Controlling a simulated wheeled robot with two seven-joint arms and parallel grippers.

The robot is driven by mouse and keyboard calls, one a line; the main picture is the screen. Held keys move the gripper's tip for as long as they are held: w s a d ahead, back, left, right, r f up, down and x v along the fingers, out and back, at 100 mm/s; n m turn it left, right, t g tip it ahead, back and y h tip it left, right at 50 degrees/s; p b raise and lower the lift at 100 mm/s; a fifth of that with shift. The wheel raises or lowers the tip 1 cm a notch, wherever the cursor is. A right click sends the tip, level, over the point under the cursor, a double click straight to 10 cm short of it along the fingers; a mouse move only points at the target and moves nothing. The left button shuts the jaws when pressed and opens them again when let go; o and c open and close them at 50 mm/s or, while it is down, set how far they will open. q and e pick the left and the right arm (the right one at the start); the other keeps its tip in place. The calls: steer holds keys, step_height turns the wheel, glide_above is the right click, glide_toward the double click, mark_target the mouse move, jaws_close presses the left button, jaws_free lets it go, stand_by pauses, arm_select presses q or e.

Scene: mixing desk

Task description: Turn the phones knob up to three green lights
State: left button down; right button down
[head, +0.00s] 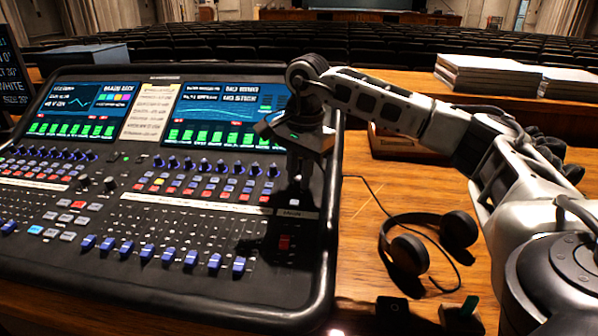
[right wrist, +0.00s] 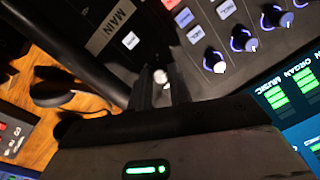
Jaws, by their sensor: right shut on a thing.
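The mixing desk (head: 110,215) fills the left and middle of the head view. My right gripper (head: 299,185) reaches down onto its upper right part, right of the blue-ringed knob rows. In the right wrist view its two dark fingers (right wrist: 160,92) are shut on a small knob, whose pale round top (right wrist: 160,76) shows between the tips. The knob is mostly hidden by the fingers, and I cannot read its label. I see no row of green lights beside it. My left gripper is not in view.
Black headphones (head: 408,252) lie on the wooden table right of the desk, with a thin cable. A fader with a red cap (head: 284,242) is just in front of my gripper. Blue-ringed knobs (right wrist: 243,40) sit close beside the fingers. Paper stacks (head: 490,75) lie at the back right.

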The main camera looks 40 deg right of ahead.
steer(key=m, duration=0.3)
steer(key=m+p, duration=0.1)
steer(key=m, duration=0.1)
steer(key=shift+m+t, duration=0.3)
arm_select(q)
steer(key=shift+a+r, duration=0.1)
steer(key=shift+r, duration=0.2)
arm_select(e)
steer(key=m, duration=0.5)
steer(key=shift+h, duration=0.3)
steer(key=c, duration=1.3)
jaws_free()
steer(key=shift+r, duration=0.1)
